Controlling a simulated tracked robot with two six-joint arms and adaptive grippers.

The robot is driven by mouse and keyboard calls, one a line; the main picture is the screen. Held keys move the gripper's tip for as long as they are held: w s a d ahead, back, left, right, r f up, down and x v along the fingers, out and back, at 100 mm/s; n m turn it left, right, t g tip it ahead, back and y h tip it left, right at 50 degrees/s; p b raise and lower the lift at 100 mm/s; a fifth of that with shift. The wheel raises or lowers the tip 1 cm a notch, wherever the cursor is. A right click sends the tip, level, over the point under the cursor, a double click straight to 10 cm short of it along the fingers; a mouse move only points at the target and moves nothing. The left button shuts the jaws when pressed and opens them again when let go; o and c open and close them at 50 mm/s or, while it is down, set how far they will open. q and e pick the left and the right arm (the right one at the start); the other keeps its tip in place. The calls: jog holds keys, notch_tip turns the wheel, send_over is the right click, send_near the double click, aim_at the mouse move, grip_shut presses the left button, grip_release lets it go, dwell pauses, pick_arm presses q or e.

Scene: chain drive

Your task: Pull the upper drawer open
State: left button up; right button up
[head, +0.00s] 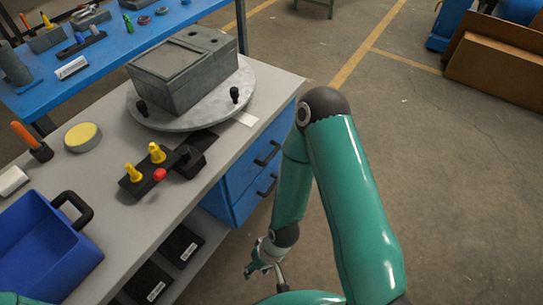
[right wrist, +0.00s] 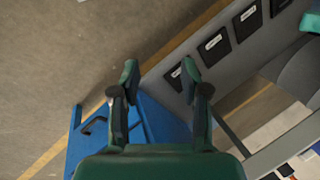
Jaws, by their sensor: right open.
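The upper drawer (head: 281,137) is the top blue front under the workbench, with a black bar handle (head: 268,153). It looks shut, flush with the cabinet. The lower drawer's black handle (head: 267,187) is just below. My right gripper (head: 263,267) hangs beside the bench, below and in front of the drawers, apart from both handles. In the right wrist view its fingers (right wrist: 160,84) are spread and empty. That view also shows the blue drawer unit (right wrist: 155,122) with a black handle (right wrist: 95,123), left of the fingers; I cannot tell which drawer it belongs to. My left gripper is not in view.
The grey bench top (head: 105,160) holds a round turntable (head: 205,113) with a grey housing (head: 185,70), a black fixture with yellow and red parts (head: 150,180), and a blue bin (head: 45,250). Black labelled bins (head: 180,245) sit on the shelf below.

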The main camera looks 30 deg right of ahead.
jog(key=n+t+h+b, duration=1)
jog(key=n+t+b, duration=0.55)
jog(key=b, duration=1.45)
send_near(272, 156)
jog(key=shift+n+g, duration=0.55)
jog(key=shift+n, duration=0.2)
jog(key=b+x, duration=0.1)
jog(key=x, duration=1)
grip_shut()
